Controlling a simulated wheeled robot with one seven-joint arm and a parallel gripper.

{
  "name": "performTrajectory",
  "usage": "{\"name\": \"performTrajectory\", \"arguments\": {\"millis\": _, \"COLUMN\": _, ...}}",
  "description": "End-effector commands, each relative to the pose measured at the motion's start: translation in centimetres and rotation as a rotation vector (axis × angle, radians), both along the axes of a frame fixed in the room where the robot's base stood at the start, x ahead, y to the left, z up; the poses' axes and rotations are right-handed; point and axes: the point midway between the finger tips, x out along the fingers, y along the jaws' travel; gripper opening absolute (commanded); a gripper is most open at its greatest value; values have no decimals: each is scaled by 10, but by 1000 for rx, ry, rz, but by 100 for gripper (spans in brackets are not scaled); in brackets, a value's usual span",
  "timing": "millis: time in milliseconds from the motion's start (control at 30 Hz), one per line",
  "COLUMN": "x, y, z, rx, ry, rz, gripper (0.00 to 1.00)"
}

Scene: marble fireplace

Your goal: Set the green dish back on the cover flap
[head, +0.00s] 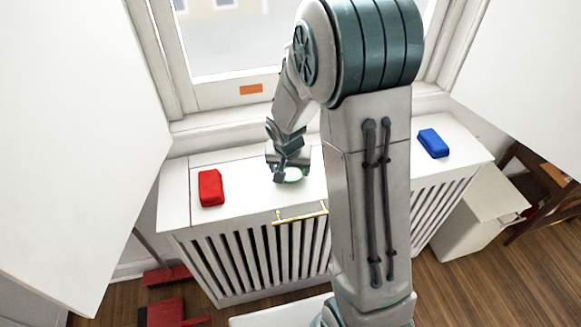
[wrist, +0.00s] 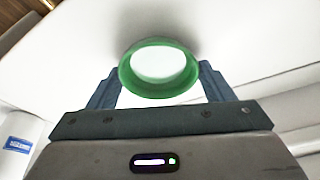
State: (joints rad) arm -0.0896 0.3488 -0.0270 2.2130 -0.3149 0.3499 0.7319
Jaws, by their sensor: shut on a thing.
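The green dish (head: 292,179) is a small round dish with a green rim and a pale inside. It is at my gripper (head: 284,172), over the white cover flap (head: 245,193) on top of the radiator cover. In the wrist view the dish (wrist: 160,90) lies between the two fingers of my gripper (wrist: 160,84), which is shut on it. The dish looks about level in the head view. I cannot tell whether its base touches the flap. My arm hides part of the cover top.
A red block (head: 211,188) lies left on the cover top, and a blue block (head: 433,143) at the right. A brass handle (head: 300,214) runs along the cover's front edge. The window (head: 225,40) rises behind. Flap surface between red block and dish is clear.

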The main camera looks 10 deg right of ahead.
Motion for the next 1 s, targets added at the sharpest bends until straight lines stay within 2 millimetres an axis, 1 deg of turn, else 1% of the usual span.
{"name": "performTrajectory", "arguments": {"millis": 100, "x": 0, "y": 0, "z": -5, "rx": 0, "ry": -1, "rz": 0, "gripper": 48}}
{"name": "performTrajectory", "arguments": {"millis": 133, "x": 0, "y": 0, "z": -3, "rx": 0, "ry": 0, "rz": 0, "gripper": 83}}
{"name": "performTrajectory", "arguments": {"millis": 167, "x": 0, "y": 0, "z": -3, "rx": 0, "ry": 0, "rz": 0, "gripper": 91}}
{"name": "performTrajectory", "arguments": {"millis": 200, "x": 0, "y": 0, "z": -3, "rx": 0, "ry": 0, "rz": 0, "gripper": 96}}
{"name": "performTrajectory", "arguments": {"millis": 467, "x": 0, "y": 0, "z": -2, "rx": 0, "ry": 0, "rz": 0, "gripper": 96}}
{"name": "performTrajectory", "arguments": {"millis": 567, "x": 0, "y": 0, "z": 2, "rx": 0, "ry": 0, "rz": 0, "gripper": 96}}
{"name": "performTrajectory", "arguments": {"millis": 633, "x": -1, "y": 0, "z": 8, "rx": 0, "ry": -2, "rz": -1, "gripper": 96}}
{"name": "performTrajectory", "arguments": {"millis": 767, "x": -6, "y": 3, "z": 29, "rx": 1, "ry": -6, "rz": 1, "gripper": 96}}
{"name": "performTrajectory", "arguments": {"millis": 1000, "x": -18, "y": 8, "z": 77, "rx": 0, "ry": -5, "rz": 1, "gripper": 96}}
